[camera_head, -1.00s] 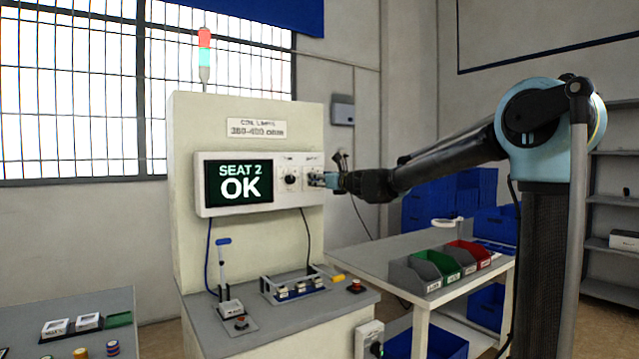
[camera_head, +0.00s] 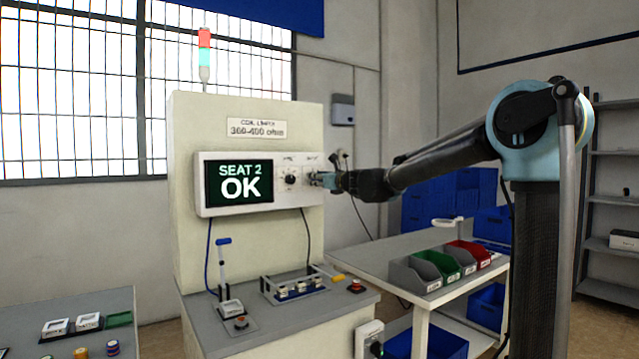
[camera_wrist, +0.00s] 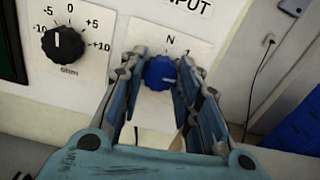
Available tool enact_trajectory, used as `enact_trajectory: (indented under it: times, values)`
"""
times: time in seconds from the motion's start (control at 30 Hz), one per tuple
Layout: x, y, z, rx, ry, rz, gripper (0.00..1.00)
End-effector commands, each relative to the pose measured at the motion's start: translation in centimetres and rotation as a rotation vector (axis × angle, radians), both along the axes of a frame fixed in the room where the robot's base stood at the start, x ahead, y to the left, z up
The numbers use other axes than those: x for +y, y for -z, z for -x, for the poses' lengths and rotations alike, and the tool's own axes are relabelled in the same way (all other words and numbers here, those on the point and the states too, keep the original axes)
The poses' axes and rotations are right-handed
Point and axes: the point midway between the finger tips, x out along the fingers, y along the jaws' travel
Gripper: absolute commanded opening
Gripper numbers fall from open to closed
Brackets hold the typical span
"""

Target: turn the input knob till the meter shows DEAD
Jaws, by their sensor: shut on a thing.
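The meter (camera_head: 240,183) is a white panel on the bench's upright. Its dark screen reads "SEAT 2 OK". The input knob (camera_wrist: 160,73) is blue with a white pointer line, under the partly hidden "INPUT" label in the wrist view. Marks "N" and "1" show above it, and other marks are hidden. My gripper (camera_wrist: 161,84) has its two fingers on either side of the blue knob, shut on it. In the head view my gripper (camera_head: 326,180) is at the right end of the meter panel and covers the knob.
A lever (camera_head: 224,270) and a rack of small parts (camera_head: 295,287) stand on the bench below. A side table with coloured bins (camera_head: 442,263) is to the right.

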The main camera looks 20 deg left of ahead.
Motion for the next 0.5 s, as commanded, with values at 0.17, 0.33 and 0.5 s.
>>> enact_trajectory:
  times: [0.17,0.33,0.5]
  values:
    - [-0.05,-0.01,-0.06,-0.057,0.002,0.049,0.07]
    - [-0.06,-0.01,-0.07,-0.066,0.002,0.056,0.07]
    - [-0.06,-0.01,-0.07,-0.066,0.002,0.056,0.37]
